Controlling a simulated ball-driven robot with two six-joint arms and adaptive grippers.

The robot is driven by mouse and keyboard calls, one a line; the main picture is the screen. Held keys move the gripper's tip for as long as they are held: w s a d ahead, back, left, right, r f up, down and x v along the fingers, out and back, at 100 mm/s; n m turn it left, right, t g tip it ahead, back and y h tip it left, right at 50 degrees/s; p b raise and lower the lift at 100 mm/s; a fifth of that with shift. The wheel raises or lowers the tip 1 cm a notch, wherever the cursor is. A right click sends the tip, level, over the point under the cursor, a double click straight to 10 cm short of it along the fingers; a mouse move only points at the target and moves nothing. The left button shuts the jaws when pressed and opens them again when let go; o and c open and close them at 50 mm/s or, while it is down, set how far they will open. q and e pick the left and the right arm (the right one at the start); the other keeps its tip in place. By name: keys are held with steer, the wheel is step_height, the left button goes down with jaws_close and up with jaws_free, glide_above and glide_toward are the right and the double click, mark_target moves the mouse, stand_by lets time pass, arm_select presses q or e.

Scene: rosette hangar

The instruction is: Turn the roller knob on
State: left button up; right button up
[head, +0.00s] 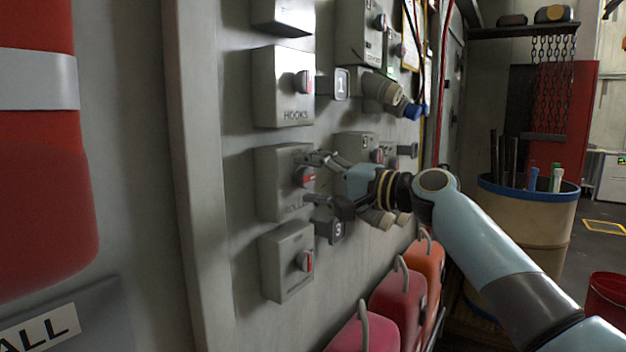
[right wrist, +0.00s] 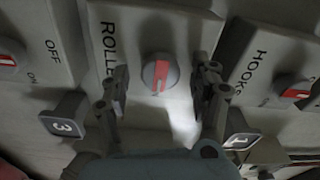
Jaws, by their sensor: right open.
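The roller knob (head: 305,177) is a round grey dial with a red stripe. In the right wrist view the knob (right wrist: 160,72) is near the middle, beside the letters "ROLLE". Its stripe runs roughly up and down in that picture. My right gripper (head: 314,180) is open at this box, one finger above the knob and one below. In the right wrist view the open fingers (right wrist: 162,88) stand either side of the knob, with gaps visible. My left gripper is out of view.
The "HOOKS" box (head: 275,95) with its knob is above, and another knob box (head: 282,270) is below. Tags numbered 1 (head: 342,84) and 3 (head: 337,229) stick out close to the gripper. Red and orange containers (head: 392,305) stand below along the wall.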

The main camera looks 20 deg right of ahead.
steer(key=v, duration=1.2)
steer(key=shift+f, duration=0.1)
